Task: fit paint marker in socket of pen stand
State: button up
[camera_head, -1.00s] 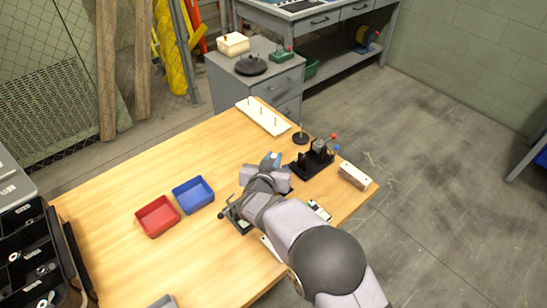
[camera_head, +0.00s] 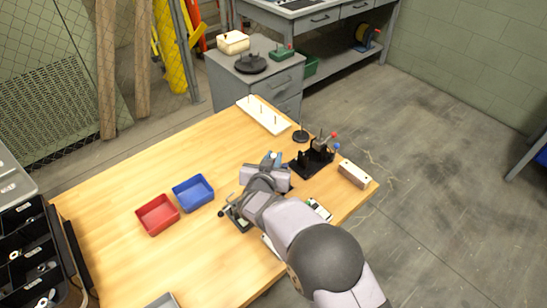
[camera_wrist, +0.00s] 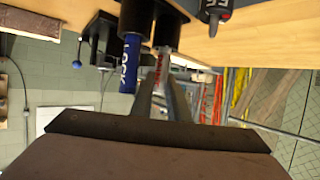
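In the wrist view, which shows the table at the top, my gripper (camera_wrist: 163,72) has its fingers close together around a slim pale paint marker (camera_wrist: 161,66) with red lettering. The fingers cover most of it. Its end meets or overlaps a black cylinder (camera_wrist: 166,30) of the pen stand; I cannot tell whether it is inside. Beside it, a blue marker (camera_wrist: 130,58) with white lettering stands in another black socket (camera_wrist: 138,16). In the head view, my gripper (camera_head: 271,161) is over the table's right part, with blue (camera_head: 278,157) showing at its tip; the stand is mostly hidden.
A black fixture (camera_head: 312,160) with red and blue knobs stands right of my gripper, near a pale block (camera_head: 354,174). A white pegged board (camera_head: 263,115) lies behind. Blue (camera_head: 193,193) and red (camera_head: 157,215) bins stand left. Another dark marker (camera_wrist: 214,10) is close in the wrist view.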

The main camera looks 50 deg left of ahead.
jog(key=o, duration=0.4)
jog(key=shift+b+v, duration=0.55)
jog(key=shift+v, duration=3.15)
jog(key=shift+r, duration=0.2)
notch_tip(320, 180, up, 4)
jog(key=p, duration=0.4)
jog(key=shift+f, duration=0.1)
jog(key=shift+w, duration=0.1)
